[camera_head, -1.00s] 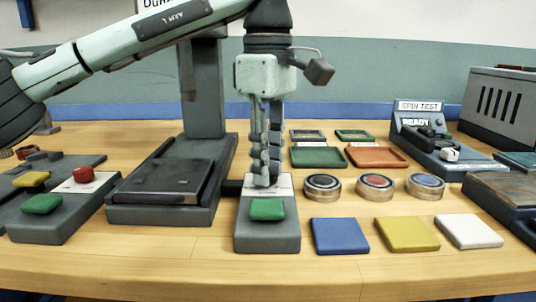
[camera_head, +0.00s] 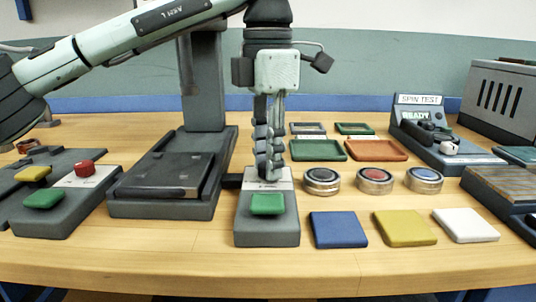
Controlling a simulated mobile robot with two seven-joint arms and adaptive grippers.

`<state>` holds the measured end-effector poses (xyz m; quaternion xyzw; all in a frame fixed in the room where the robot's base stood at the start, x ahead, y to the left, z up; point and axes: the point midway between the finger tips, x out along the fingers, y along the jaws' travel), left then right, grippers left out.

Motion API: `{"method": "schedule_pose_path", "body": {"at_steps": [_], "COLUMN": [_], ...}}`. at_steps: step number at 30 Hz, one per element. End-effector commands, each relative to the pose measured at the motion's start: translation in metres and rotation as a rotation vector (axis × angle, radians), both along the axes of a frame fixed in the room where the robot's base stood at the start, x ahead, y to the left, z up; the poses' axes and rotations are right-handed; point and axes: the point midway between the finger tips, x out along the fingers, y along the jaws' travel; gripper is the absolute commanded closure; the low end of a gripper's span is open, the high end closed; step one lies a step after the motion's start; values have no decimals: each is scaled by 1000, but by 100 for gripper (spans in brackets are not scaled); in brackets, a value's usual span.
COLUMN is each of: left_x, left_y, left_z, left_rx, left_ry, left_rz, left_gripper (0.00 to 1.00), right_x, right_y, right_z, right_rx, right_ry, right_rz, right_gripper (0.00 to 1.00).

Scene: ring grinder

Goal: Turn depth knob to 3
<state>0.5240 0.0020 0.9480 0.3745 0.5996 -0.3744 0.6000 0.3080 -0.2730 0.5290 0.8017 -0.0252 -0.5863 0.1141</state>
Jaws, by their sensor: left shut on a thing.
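My left gripper (camera_head: 268,172) points straight down over the grey control box (camera_head: 268,228) at the front middle. Its fingers are closed at the white label plate on the rear part of the box. The depth knob is hidden between the fingers, so its setting cannot be read. A green button (camera_head: 267,204) sits in front of the fingers on the same box. My right gripper is not in view.
A dark grinder stand (camera_head: 165,175) is close on the left, and a box with red (camera_head: 85,169), yellow and green buttons is farther left. Round containers (camera_head: 321,181), coloured trays and flat pads (camera_head: 339,229) lie to the right. A spin test unit (camera_head: 428,130) stands behind.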

Motion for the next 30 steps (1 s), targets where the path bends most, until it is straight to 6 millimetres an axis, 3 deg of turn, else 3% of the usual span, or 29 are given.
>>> {"method": "schedule_pose_path", "body": {"at_steps": [15, 30], "left_x": [0, 0], "left_y": [0, 0], "left_z": [-1, -1], "left_rx": [0, 2], "left_ry": [1, 2], "left_rz": [360, 438], "left_gripper": [100, 100], "right_x": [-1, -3], "right_y": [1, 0], "right_z": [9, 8], "right_rx": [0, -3], "right_ry": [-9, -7], "right_rz": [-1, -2], "right_gripper": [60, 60]}}
